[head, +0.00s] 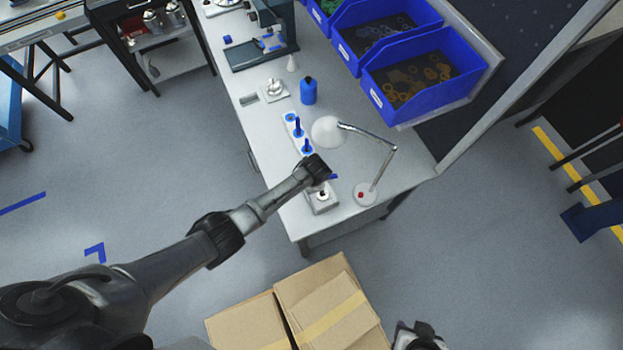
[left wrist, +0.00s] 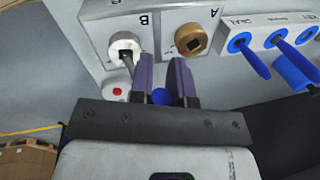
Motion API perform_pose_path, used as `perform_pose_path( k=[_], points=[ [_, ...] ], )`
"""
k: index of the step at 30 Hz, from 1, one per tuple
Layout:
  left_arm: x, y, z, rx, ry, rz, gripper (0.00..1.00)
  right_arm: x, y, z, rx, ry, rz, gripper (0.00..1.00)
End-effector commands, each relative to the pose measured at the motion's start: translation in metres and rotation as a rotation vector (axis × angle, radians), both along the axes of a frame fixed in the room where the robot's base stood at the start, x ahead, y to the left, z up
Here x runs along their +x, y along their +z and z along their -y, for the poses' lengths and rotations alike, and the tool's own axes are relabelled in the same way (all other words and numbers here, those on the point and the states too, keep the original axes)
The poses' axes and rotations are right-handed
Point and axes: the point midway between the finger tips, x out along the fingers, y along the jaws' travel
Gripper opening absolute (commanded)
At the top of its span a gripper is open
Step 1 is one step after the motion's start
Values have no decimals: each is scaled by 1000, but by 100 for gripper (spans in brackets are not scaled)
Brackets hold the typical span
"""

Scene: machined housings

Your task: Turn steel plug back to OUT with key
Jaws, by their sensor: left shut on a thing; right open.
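The grey housing (left wrist: 155,25) fills the top of the left wrist view, with letters B and A. The steel plug (left wrist: 125,46) sits at B, the brass plug (left wrist: 190,40) with a dark square socket at A. My left gripper (left wrist: 161,72) is shut on a blue-handled key (left wrist: 161,97), just beside the steel plug. A dark shaft runs from the plug toward the fingers; how deep it sits is unclear. In the head view the housing (head: 322,205) is partly under my left wrist. My right gripper (head: 418,337) is open at the bottom edge, partly cut off.
A white rack (head: 291,119) with blue-handled keys stands behind the housing. A desk lamp (head: 366,194) stands close to the housing's right, its arm over the bench. A blue bottle (head: 308,91) and blue bins (head: 420,75) are farther back. Cardboard boxes (head: 330,305) lie in front.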

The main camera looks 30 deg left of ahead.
Motion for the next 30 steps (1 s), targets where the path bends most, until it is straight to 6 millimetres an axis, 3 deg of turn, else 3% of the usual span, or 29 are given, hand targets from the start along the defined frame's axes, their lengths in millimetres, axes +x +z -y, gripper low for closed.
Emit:
perform_pose_path(
  k=[11, 19, 30],
  points=[
    [3, 2, 3, -6, 51, 9, 0, 0, 2, 2, -8, 5, 0, 43],
    [3, 2, 3, -6, 266, 9, 0, 0, 8, 3, -9, 6, 0, 43],
    [3, 2, 2, -5, 315, 10, 0, 0, 9, 2, -7, 4, 0, 43]
  ],
)
